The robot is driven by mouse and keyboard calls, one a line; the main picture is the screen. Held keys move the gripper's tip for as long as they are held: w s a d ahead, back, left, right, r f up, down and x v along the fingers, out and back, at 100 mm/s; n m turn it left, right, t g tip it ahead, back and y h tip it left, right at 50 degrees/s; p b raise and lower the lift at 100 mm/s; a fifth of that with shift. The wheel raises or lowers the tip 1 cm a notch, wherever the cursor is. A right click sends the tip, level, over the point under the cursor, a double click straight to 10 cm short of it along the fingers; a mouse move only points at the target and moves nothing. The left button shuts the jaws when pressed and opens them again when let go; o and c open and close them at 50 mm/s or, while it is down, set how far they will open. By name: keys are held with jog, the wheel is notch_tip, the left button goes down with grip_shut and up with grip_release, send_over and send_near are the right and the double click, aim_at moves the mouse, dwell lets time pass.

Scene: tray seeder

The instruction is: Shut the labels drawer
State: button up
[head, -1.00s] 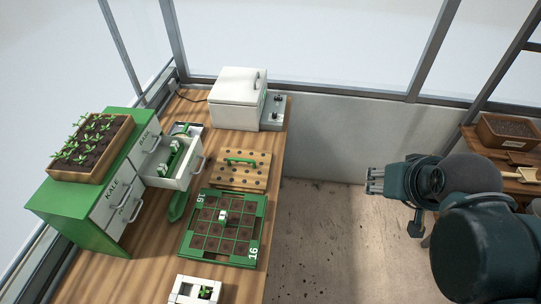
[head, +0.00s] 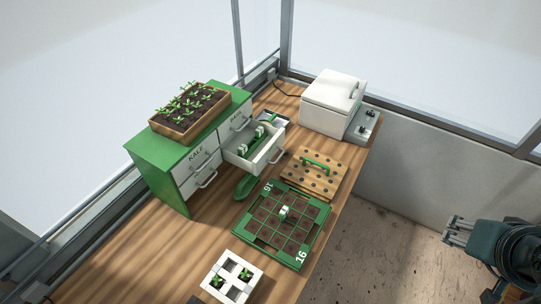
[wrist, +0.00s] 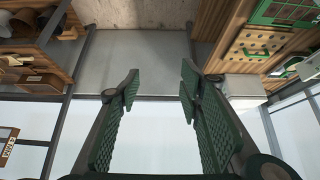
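A green cabinet (head: 160,160) with white drawer fronts stands on the wooden bench in the head view. One drawer (head: 265,160) is pulled out, with green and white items inside. Its label cannot be read; an upper front beside it reads KALE, and another word behind it is too small to be sure of. The other drawer fronts sit flush. My gripper (head: 452,231) is at the right edge of the head view, over the floor and far from the drawer. In the wrist view my gripper (wrist: 158,90) has its two fingers apart with nothing between them.
A tray of seedlings (head: 222,97) sits on the cabinet. A white lidded box (head: 318,97), a wooden board with holes and a green handle (head: 327,182), a green cell tray (head: 312,254) and a white holder with seedlings (head: 250,287) stand on the bench. Open floor lies between bench and gripper.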

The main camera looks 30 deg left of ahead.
jog(key=shift+a+f, duration=0.1)
jog(key=c, duration=0.7)
jog(key=shift+w+a+f, duration=0.1)
jog(key=shift+w+a, duration=0.1)
jog(key=shift+a, duration=0.05)
grip_shut()
jog(key=w+a+f+g+y+b, duration=0.2)
jog(key=w+a+f+y+b, duration=0.3)
jog(key=a, duration=0.8)
jog(key=w+a+f+g+y+b, duration=0.3)
jog(key=w+a+f+y+b, duration=0.2)
jog(key=a, duration=0.7)
jog(key=w+a+f+g+y+b, duration=0.2)
jog(key=w+a+f+y+b, duration=0.3)
jog(key=a, duration=0.8)
jog(key=shift+w+a+f+y+b, duration=0.4)
jog(key=shift+w+f, duration=0.3)
jog(key=shift+f, duration=0.95)
